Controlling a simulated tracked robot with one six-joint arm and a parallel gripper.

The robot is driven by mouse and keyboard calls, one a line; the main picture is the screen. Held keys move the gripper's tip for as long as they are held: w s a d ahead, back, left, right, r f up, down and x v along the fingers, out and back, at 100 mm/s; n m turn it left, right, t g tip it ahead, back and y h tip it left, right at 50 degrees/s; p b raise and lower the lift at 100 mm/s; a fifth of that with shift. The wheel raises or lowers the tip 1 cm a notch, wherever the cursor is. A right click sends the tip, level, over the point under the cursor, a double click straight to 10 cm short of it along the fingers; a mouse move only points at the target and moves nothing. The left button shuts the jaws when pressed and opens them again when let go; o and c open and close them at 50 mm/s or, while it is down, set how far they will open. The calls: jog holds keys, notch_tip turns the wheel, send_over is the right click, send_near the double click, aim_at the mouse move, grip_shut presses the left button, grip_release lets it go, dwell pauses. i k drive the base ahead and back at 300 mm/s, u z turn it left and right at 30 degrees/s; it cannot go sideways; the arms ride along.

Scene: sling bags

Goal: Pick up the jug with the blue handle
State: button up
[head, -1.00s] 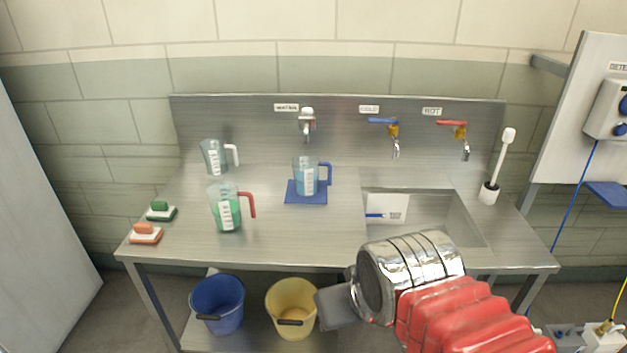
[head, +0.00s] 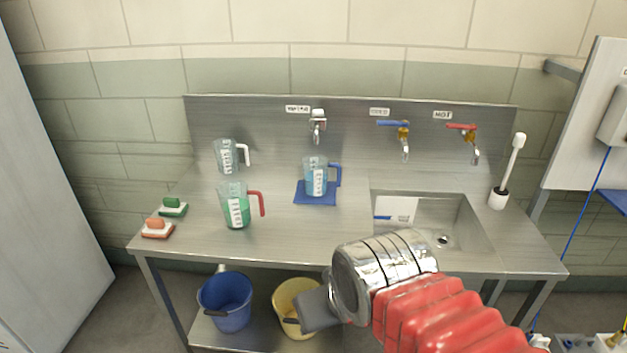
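My gripper (head: 312,310) is a grey block at the end of my red and chrome arm. It is in front of the counter, lower than and apart from the jug. Its fingers cannot be made out, so I cannot tell whether it is open or shut.
A jug with a red handle (head: 236,205) and a jug with a white handle (head: 228,157) stand left of the mat. The sink (head: 425,222) is right. A blue bucket (head: 226,302) and a yellow bucket (head: 296,299) are below the counter.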

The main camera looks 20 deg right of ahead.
aim_at(323, 177)
jog(key=u, duration=0.05)
jog(key=i, duration=1)
jog(key=z, duration=0.05)
